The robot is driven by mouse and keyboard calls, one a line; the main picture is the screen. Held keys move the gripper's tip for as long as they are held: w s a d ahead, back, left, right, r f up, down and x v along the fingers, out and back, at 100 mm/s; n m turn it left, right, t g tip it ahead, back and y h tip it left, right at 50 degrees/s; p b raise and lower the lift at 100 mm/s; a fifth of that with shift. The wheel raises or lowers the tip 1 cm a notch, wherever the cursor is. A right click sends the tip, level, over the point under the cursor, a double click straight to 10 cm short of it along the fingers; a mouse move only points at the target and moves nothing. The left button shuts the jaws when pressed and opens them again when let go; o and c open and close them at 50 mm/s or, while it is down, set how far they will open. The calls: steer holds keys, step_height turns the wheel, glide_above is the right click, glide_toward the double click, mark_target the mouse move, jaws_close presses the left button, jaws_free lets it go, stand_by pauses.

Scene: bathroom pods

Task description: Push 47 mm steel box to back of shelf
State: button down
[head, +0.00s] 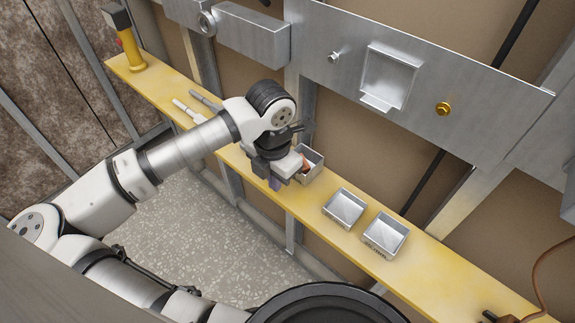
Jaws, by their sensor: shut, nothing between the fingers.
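Three open-topped steel boxes stand on the yellow shelf; I cannot tell from any readable label which is the 47 mm one. The box beside my gripper (276,184) is a deeper-looking steel box (316,165) with something reddish inside, partly hidden by my gripper. A middle steel box (344,207) and a right steel box (384,235) look empty. My gripper is shut and empty, pointing down at the front side of the deeper box. Whether it touches the box is hidden.
The narrow yellow shelf (290,199) runs along a wall frame. A metal rail with a square recess (390,77) is above. A brown cable (540,265) hangs at right.

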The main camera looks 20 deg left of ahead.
mark_target(315, 160)
steer(key=w, duration=0.1)
steer(key=w+d+p, duration=0.1)
steer(key=w+p, duration=0.1)
steer(key=shift+w+d+f, duration=0.2)
steer(key=shift+w+f, duration=0.05)
steer(key=shift+w, duration=0.15)
steer(key=shift+w+d+f+b, duration=0.1)
steer(key=shift+w+f+b, duration=0.15)
steer(key=shift+w+b, duration=0.25)
steer(key=shift+w+d+b, duration=0.35)
steer(key=shift+w+b, duration=0.5)
steer(key=shift+b, duration=0.05)
steer(key=shift+w+d+r, duration=0.1)
steer(key=shift+w, duration=0.1)
steer(key=shift+r, duration=0.1)
steer(key=shift+s, duration=0.15)
